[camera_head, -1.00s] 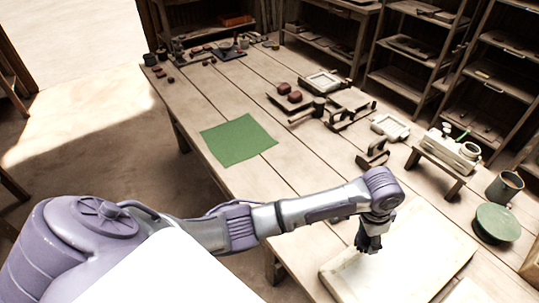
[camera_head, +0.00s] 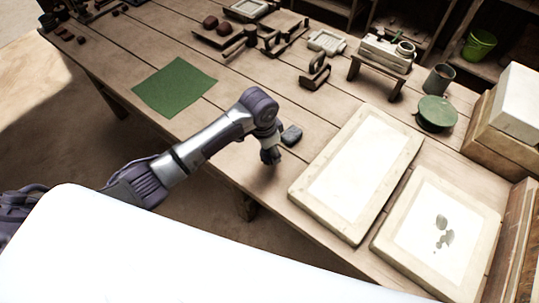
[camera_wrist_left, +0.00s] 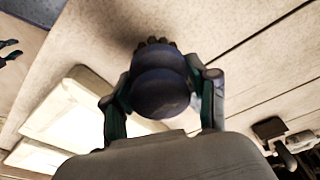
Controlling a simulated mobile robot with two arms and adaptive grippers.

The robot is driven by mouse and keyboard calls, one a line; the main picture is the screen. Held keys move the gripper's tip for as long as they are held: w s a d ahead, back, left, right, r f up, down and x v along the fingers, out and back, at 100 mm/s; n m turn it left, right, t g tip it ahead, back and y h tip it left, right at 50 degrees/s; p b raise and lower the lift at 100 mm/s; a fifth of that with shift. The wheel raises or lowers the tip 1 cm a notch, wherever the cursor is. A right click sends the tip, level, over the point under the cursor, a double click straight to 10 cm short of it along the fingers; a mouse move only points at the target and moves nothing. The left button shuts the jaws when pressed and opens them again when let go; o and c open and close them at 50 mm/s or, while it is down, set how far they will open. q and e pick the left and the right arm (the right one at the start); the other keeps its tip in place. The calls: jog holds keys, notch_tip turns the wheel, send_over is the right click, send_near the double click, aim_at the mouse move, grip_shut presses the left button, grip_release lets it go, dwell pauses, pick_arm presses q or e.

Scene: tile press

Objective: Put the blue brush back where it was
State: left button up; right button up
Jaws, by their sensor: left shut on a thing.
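My left gripper (camera_head: 268,156) is shut on the blue brush (camera_wrist_left: 160,88), near the front edge of the table in the head view. In the left wrist view the brush is a dark blue rounded body between the fingers, with short brown bristles showing beyond it. The bristles appear above the table top; the exact gap is unclear. Small dark finger-like shapes at the left edge of the wrist view may be my right gripper (camera_wrist_left: 8,50); its state is too small to read.
A green mat (camera_head: 174,86) lies left. A green-topped round pot (camera_head: 437,112) stands beyond the slabs.

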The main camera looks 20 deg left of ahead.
aim_at(270, 158)
pick_arm(q)
jog(key=shift+f, duration=2.05)
jog(key=o, duration=1)
jog(key=shift+f, duration=0.1)
jog(key=r, duration=0.4)
jog(key=s+r, duration=0.1)
jog(key=r, duration=0.3)
jog(key=a+r, duration=0.1)
jog(key=r, duration=0.3)
jog(key=shift+s+a+r, duration=0.1)
jog(key=shift+s, duration=0.1)
